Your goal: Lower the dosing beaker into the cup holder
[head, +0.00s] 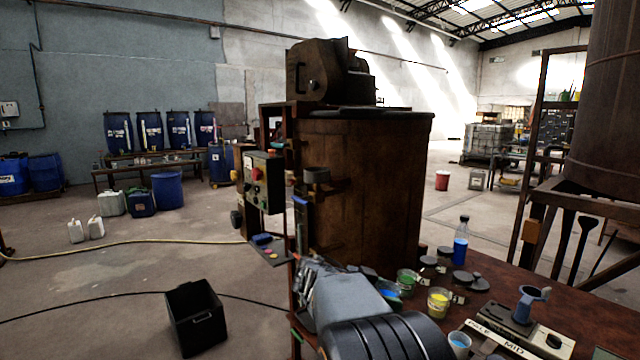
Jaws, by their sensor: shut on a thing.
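My gripper (311,272) is at the lower middle, in front of the foot of the rusty brown vat and beside the left end of the bench. Its jaws are shut, but my own arm covers much of them. The dosing beaker in its grip cannot be made out clearly. A dark round cup-shaped fitting (317,175) sits on a bracket on the vat's left side, well above my gripper. It may be the cup holder, but I cannot tell for sure.
The vat (370,190) stands close behind my gripper, with a control box (263,182) at its left. The bench (590,315) holds a yellow paint pot (438,302), a blue bottle (461,241) and a blue-grey cup-like piece (528,303). A black crate (195,318) stands on open floor.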

